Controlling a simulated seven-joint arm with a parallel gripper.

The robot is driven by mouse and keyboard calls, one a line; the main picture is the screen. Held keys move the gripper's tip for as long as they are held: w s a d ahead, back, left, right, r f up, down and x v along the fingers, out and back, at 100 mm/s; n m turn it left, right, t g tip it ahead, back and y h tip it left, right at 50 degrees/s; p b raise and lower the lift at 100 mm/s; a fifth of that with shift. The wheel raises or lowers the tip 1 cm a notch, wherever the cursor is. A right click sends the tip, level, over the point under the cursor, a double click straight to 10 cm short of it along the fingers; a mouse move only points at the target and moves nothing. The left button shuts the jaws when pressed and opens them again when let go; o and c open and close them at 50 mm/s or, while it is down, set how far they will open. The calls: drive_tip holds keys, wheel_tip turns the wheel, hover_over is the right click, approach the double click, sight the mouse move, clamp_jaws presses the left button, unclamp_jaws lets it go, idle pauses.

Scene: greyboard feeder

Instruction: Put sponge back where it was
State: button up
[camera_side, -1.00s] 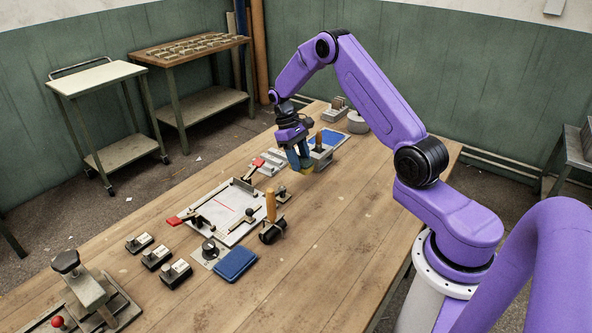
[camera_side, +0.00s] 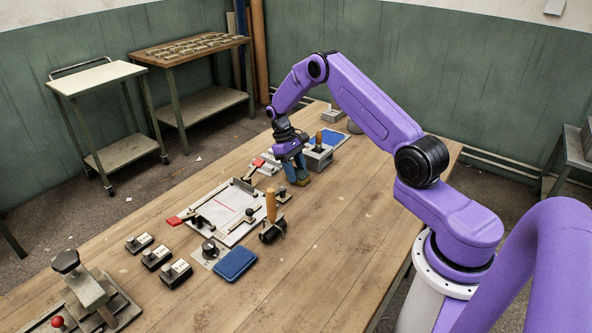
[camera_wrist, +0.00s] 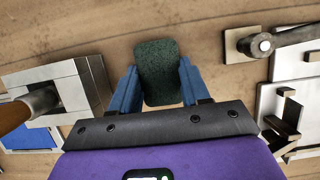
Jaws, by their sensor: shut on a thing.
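My gripper (camera_side: 296,170) points down over the wooden table, in front of a grey metal box. It is shut on the sponge (camera_side: 301,182), a small block with a dark green scouring face. In the wrist view the sponge (camera_wrist: 158,72) shows between the two blue fingers of my gripper (camera_wrist: 158,88), green face toward the camera. In the side view only its yellowish lower edge shows below the fingers. It is close to the table top; I cannot tell whether it touches.
The grey box (camera_side: 317,160) with a wooden-handled tool stands just behind; a blue pad (camera_side: 333,139) lies beyond it. A white framed board (camera_side: 222,212) with clamps lies to the left. A wooden-handled roller (camera_side: 271,232) stands nearer. The table's right side is clear.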

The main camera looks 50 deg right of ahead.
drive_tip(key=o, duration=0.9)
drive_tip(key=shift+o, duration=0.2)
drive_tip(key=v, duration=1.2)
drive_tip(key=s+a+r+n+t, duration=0.1)
drive_tip(key=s+a+r+n, duration=0.2)
drive_tip(key=a, duration=0.5)
drive_tip(key=s+a+r+n+t+h, duration=0.1)
drive_tip(key=s+a+r, duration=0.35)
drive_tip(key=a, duration=0.25)
drive_tip(key=s+a+r+n+t, duration=0.1)
drive_tip(key=s+a+r+n, duration=0.2)
drive_tip(key=a, duration=0.5)
drive_tip(key=s+n+t+y, duration=0.1)
drive_tip(key=s+n, duration=0.4)
drive_tip(key=s, duration=2.3)
drive_tip(key=shift+a+f+n, duration=0.25)
drive_tip(key=shift+n, duration=0.05)
